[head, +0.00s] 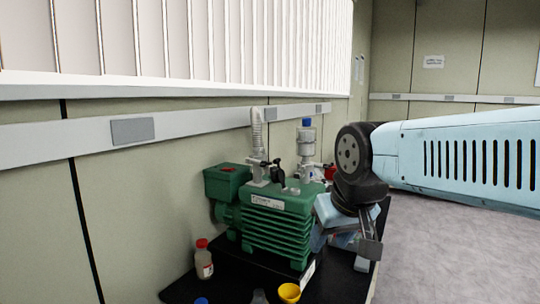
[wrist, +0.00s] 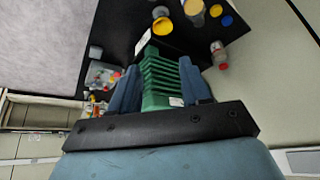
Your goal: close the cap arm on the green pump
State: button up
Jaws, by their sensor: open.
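The green pump (head: 275,225) stands on a black bench top, with a ribbed body and a green box at its left. Small black levers (head: 276,168) and fittings sit on top. I cannot tell which part is the cap arm or how far it is open. My gripper (head: 320,236) is at the pump's right side in the head view, partly hidden by my own wrist. In the wrist view my gripper (wrist: 158,66) is open, with the ribbed green pump (wrist: 160,82) showing between its two blue fingers. I see nothing held; contact cannot be told.
A red-capped bottle (head: 203,260) and a yellow cup (head: 289,292) stand on the black bench (head: 235,285) near the pump. The wall is close behind; open floor (head: 440,235) lies right.

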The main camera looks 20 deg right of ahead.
jog(key=shift+o, duration=0.8)
jog(key=shift+w+r, duration=0.2)
jog(key=shift+r, duration=0.1)
notch_tip(320, 180, up, 19)
jog(key=n+g+y, duration=0.2)
jog(key=n+y, duration=0.1)
jog(key=n, duration=0.6)
send_over(279, 162)
jog(key=s+d, duration=0.3)
jog(key=d, duration=0.1)
jog(key=x, duration=1.3)
jog(key=shift+s+a, duration=0.3)
jog(key=shift+s, duration=0.1)
grip_shut()
